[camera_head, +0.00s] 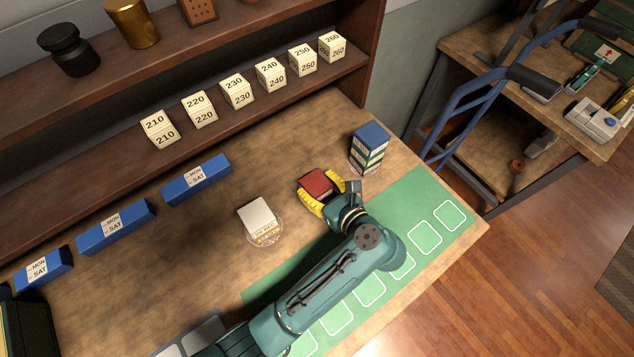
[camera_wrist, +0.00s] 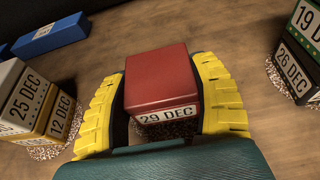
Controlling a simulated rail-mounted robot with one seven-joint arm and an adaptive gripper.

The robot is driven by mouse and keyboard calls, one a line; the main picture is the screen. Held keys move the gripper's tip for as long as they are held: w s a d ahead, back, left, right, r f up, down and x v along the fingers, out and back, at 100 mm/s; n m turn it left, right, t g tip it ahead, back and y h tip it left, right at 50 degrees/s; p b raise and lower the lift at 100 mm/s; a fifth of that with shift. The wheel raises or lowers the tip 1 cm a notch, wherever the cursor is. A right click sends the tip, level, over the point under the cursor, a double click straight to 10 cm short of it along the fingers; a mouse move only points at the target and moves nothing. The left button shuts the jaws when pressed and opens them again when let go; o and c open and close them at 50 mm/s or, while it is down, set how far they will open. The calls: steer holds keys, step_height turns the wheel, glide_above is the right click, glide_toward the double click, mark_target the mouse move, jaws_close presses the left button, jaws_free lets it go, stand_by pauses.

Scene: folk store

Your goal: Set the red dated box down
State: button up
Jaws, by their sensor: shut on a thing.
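The red box (camera_head: 317,182) is held between the yellow fingers of my gripper (camera_head: 321,192), near the middle of the table. In the wrist view the red box (camera_wrist: 160,76) sits upright between the fingers (camera_wrist: 165,100), with a white "29 DEC" label on its near face. A speckled round patch (camera_wrist: 166,131) shows just below that face. I cannot tell whether the box touches it.
A pale stack (camera_head: 256,215) stands to the left, its boxes reading "25 DEC" and "12 DEC" in the wrist view. A blue-topped green stack (camera_head: 369,145) stands close at right. A green mat (camera_head: 425,200) with white outlines lies in front.

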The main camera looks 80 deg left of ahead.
steer(key=shift+f, duration=0.1)
steer(key=o, duration=1.3)
steer(key=v, duration=1.2)
steer(key=shift+f, duration=0.1)
